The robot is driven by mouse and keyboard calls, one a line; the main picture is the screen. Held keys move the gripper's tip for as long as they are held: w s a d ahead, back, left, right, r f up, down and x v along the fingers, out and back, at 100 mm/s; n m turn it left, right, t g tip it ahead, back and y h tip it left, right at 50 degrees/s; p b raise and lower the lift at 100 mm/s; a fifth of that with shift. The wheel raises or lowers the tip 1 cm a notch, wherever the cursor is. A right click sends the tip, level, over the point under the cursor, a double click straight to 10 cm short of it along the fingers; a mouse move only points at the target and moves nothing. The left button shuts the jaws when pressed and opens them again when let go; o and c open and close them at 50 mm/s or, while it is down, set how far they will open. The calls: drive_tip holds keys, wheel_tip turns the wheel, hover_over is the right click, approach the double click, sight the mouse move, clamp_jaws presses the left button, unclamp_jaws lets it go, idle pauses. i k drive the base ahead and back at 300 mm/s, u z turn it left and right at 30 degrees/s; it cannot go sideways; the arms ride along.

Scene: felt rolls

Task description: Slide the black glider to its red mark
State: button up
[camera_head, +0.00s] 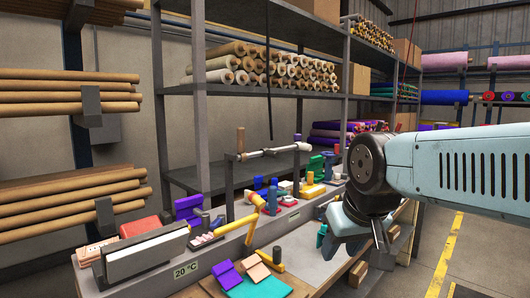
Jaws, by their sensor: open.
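My gripper (352,243) hangs at the end of my pale blue arm at centre right, over the front part of the workbench (312,262). It is open, with nothing seen between its fingers. A pale horizontal bar (285,150) with dark fittings stands above the back of the bench, left of and apart from my gripper. I cannot make out for sure which dark part is the black glider. The red mark cannot be told apart at this size.
A long white block (146,252) stands at the bench's left end, by a red item (140,227). Purple, teal and yellow pieces lie along the bench. A yellow-handled tool (254,215) sticks up mid-bench. Shelves of felt rolls (235,64) stand behind. Open floor (425,250) lies right.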

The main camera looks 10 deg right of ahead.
sight(270, 153)
drive_tip(key=u, duration=0.1)
drive_tip(key=i, duration=1)
drive_tip(key=z, duration=0.1)
